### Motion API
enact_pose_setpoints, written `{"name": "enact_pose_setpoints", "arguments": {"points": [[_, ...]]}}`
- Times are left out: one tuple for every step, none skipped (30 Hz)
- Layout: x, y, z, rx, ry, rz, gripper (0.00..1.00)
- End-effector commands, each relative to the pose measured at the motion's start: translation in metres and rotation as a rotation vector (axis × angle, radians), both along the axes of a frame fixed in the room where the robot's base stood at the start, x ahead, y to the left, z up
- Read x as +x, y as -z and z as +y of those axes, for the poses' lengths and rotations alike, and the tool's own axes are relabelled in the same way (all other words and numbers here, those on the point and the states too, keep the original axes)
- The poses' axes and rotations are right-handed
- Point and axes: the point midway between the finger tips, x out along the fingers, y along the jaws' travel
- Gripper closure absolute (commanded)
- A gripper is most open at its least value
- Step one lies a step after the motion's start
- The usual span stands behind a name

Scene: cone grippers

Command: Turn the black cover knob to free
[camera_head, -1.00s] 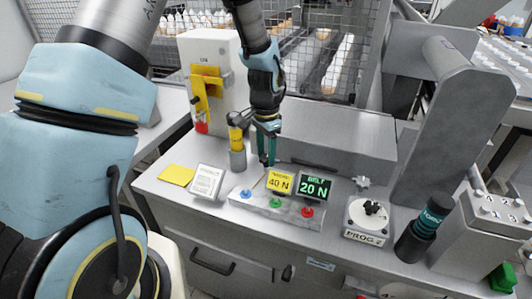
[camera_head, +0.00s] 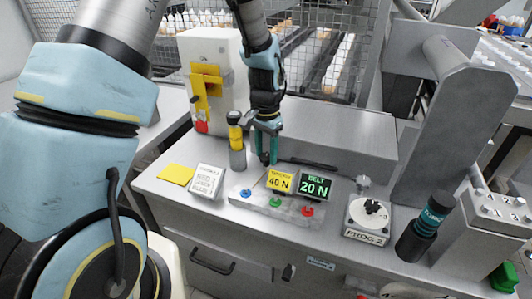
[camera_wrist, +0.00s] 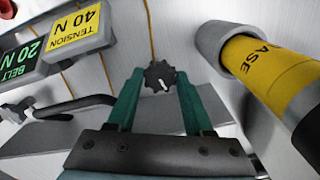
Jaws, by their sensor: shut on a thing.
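The black cover knob (camera_wrist: 159,76) is a small lobed knob with a white pointer mark. It shows between my gripper's green fingers in the wrist view. My gripper (camera_wrist: 160,80) is shut on it, one fingertip on each side. In the head view my gripper (camera_head: 266,158) points down at the back of the worktop, in front of the grey metal housing (camera_head: 340,140). There the fingers mostly hide the knob. I cannot read any free or locked label beside it.
A yellow cylinder (camera_head: 236,139) with a grey base stands close to my gripper; it also shows in the wrist view (camera_wrist: 262,70). The tension display (camera_head: 279,181) and belt display (camera_head: 316,185) stand nearby. A PROG 2 dial (camera_head: 370,212) and dark torch-like cylinder (camera_head: 428,228) are at right.

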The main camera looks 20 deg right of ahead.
Motion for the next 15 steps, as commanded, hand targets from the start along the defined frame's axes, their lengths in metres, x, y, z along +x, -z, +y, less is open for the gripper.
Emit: {"name": "enact_pose_setpoints", "arguments": {"points": [[-0.0008, 0.0005, -0.0006, 0.000, -0.039, 0.000, 1.00], [-0.0009, 0.0005, -0.0007, 0.000, -0.066, 0.000, 1.00], [-0.0009, 0.0005, -0.0005, 0.000, -0.104, 0.000, 1.00], [-0.0007, 0.0004, -0.0004, 0.000, -0.134, 0.000, 1.00], [-0.0007, 0.0003, -0.0004, 0.000, -0.163, 0.000, 1.00], [-0.0008, 0.0002, -0.0006, 0.000, -0.201, 0.000, 1.00], [-0.0009, 0.0002, -0.0007, 0.000, -0.228, 0.000, 1.00], [-0.0009, 0.0001, -0.0008, 0.000, -0.257, 0.000, 1.00], [-0.0009, 0.0000, -0.0008, 0.000, -0.297, 0.000, 1.00], [-0.0009, -0.0001, -0.0008, 0.000, -0.325, 0.000, 1.00], [-0.0009, -0.0001, -0.0008, 0.000, -0.352, 0.000, 1.00], [-0.0009, -0.0002, -0.0008, 0.000, -0.391, 0.000, 1.00], [-0.0010, -0.0003, -0.0009, 0.000, -0.421, 0.000, 1.00], [-0.0010, -0.0003, -0.0009, 0.000, -0.449, 0.000, 1.00], [-0.0011, -0.0004, -0.0010, 0.001, -0.486, -0.001, 1.00]]}}
